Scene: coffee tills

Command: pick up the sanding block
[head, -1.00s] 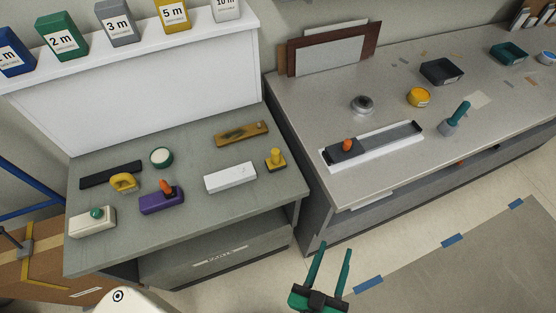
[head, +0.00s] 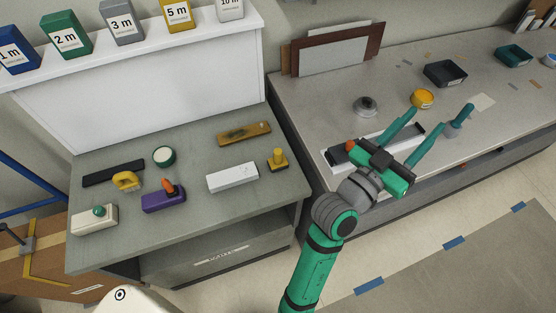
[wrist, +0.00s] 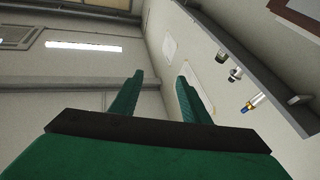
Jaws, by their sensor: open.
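No label marks which item is the sanding block. A dark grey block with an orange knob (head: 350,146) sits at the left end of a long white-edged tray (head: 326,157) on the right bench, partly covered by my arm. A purple block with an orange knob (head: 163,201) stands on the left bench. My gripper (head: 428,118) is open and empty, raised in front of the right bench and covering part of the tray. In the wrist view my gripper's fingers (wrist: 160,80) stand apart with nothing between them, facing wall and ceiling.
The left bench also holds a white box with a green knob (head: 94,218), a yellow handle (head: 127,181), a white block (head: 232,177) and a yellow knobbed piece (head: 278,160). A teal-handled tool (head: 458,120), yellow tub (head: 422,98) and grey disc (head: 366,106) are on the right bench.

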